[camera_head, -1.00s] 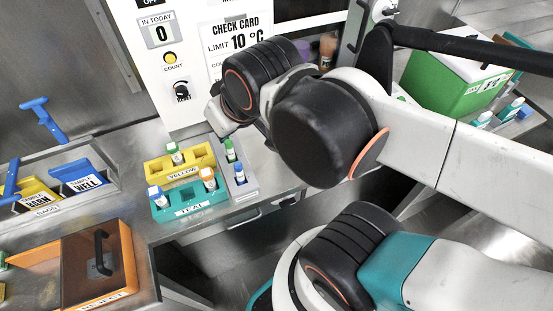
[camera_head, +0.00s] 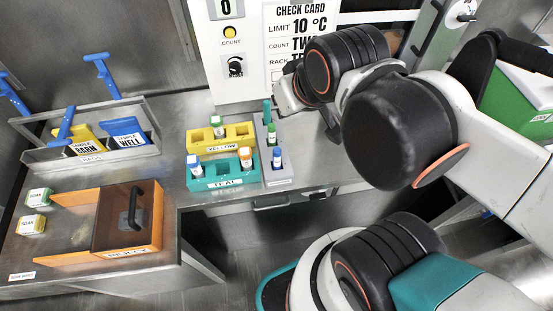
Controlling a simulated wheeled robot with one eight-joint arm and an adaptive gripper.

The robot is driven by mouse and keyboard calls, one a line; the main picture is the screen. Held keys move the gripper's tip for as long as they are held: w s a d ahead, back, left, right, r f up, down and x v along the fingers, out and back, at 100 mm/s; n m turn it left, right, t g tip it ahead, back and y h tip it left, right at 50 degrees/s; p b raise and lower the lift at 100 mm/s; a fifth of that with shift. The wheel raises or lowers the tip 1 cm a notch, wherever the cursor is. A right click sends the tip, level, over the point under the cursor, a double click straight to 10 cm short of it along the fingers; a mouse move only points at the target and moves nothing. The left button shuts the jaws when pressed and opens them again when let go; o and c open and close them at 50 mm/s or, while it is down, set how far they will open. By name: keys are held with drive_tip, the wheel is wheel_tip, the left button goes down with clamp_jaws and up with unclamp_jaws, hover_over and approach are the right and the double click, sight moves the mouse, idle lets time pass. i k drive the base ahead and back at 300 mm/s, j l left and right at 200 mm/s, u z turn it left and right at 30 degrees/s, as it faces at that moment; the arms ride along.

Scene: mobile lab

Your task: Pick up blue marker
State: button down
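A slim blue-topped piece (camera_head: 277,158), which looks like the blue marker, stands upright in the front slot of a grey holder (camera_head: 279,182). A green-topped one (camera_head: 272,133) stands behind it, and a teal-green piece (camera_head: 267,112) is at the back of the holder. My gripper (camera_head: 308,112) is only partly seen beyond my dark wrist joint, above and right of the holder's back end. It appears apart from the blue marker. Its fingers are too hidden to tell whether they are open.
Left of the holder are a yellow rack (camera_head: 240,132) with a green-capped vial and a teal rack (camera_head: 219,179) with blue-capped (camera_head: 194,166) and orange-capped (camera_head: 246,156) vials. An orange reject box (camera_head: 150,232) and a bag tray (camera_head: 88,157) are farther left. The counter's front edge is close to the racks.

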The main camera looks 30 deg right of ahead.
sight(276, 151)
drive_tip(key=k+j+z, duration=0.1)
drive_tip(key=z, duration=0.25)
drive_tip(key=k+j+z, duration=0.15)
drive_tip(key=z, duration=0.2)
drive_tip(key=k+j+z, duration=0.15)
drive_tip(key=z, duration=0.2)
drive_tip(key=j, duration=0.1)
